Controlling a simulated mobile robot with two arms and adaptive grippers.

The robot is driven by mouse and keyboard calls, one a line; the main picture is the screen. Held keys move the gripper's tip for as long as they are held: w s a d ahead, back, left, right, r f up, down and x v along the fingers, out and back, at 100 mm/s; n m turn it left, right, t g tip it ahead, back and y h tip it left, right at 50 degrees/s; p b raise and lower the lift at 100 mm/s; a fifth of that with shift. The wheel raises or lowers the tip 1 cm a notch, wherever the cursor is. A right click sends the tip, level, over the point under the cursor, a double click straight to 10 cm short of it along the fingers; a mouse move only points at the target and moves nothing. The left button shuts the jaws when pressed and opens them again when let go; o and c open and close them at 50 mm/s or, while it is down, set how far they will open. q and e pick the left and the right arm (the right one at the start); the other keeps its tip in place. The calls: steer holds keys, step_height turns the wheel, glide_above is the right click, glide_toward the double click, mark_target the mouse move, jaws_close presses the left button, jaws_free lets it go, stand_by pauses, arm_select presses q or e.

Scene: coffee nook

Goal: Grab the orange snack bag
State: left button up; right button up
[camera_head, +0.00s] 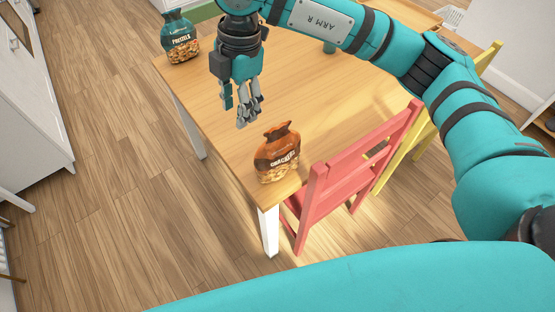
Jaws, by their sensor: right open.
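The orange snack bag (278,153), labelled as crackers, stands upright on the near corner of the wooden table (320,95). My right gripper (243,112) is open and empty. It points down over the table's left part, up and to the left of the orange bag in the picture, and apart from it. My left gripper is not in view.
A teal pretzels bag (180,38) stands at the table's far left corner. A red chair (345,170) is close beside the orange bag on the right, with a yellow chair (415,140) behind it. Wooden floor (120,190) left of the table is clear.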

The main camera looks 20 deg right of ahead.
steer(key=w+d+r+m+t+h, duration=0.1)
steer(key=w+d+r+m+h, duration=0.2)
steer(key=d, duration=0.4)
steer(key=p, duration=0.3)
glide_above(277, 126)
steer(key=shift+h, duration=0.3)
steer(key=f, duration=1.1)
steer(key=shift+s+a, duration=0.25)
steer(key=shift+s, duration=0.1)
steer(key=shift+f, duration=0.65)
steer(key=shift+w+f, duration=0.1)
steer(key=shift+f, duration=0.15)
steer(key=f, duration=0.1)
steer(key=f+p, duration=0.2)
steer(key=shift+w+d+f, duration=0.25)
steer(key=shift+d+f, duration=0.05)
steer(key=shift+f, duration=0.55)
jaws_close()
